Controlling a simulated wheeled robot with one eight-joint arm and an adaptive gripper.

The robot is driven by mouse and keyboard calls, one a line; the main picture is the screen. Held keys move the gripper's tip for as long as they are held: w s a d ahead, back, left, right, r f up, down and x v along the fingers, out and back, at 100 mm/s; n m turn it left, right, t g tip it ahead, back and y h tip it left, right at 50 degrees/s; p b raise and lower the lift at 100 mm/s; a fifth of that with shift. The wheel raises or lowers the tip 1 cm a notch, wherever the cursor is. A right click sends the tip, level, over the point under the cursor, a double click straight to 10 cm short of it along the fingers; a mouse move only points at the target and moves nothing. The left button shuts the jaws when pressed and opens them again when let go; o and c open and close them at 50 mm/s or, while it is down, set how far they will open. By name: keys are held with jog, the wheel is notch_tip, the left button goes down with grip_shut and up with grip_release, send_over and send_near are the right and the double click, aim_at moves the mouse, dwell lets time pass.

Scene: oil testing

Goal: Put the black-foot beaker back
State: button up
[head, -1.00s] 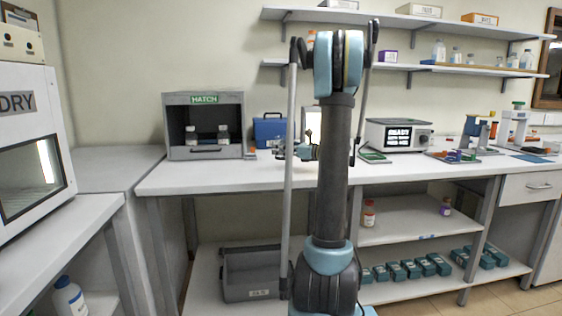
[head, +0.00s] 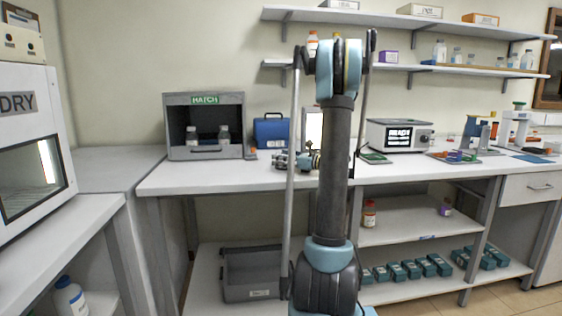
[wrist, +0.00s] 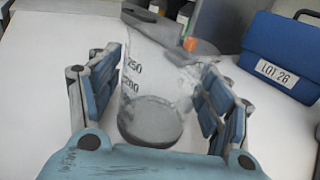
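In the head view my gripper (head: 285,161) is low over the bench, left of my arm column, partly hidden by my own links. Whether the beaker's bottom touches the bench cannot be told.
The white bench (head: 225,177) is mostly clear around the gripper. A grey hatch box (head: 178,98) with bottles inside stands to the left. A blue case (head: 271,132) stands behind; its label reads LOT 26 in the wrist view. An instrument (head: 399,134) stands to the right.

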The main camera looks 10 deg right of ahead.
jog(key=shift+r, duration=0.1)
jog(key=v, duration=1.2)
dwell(0.4)
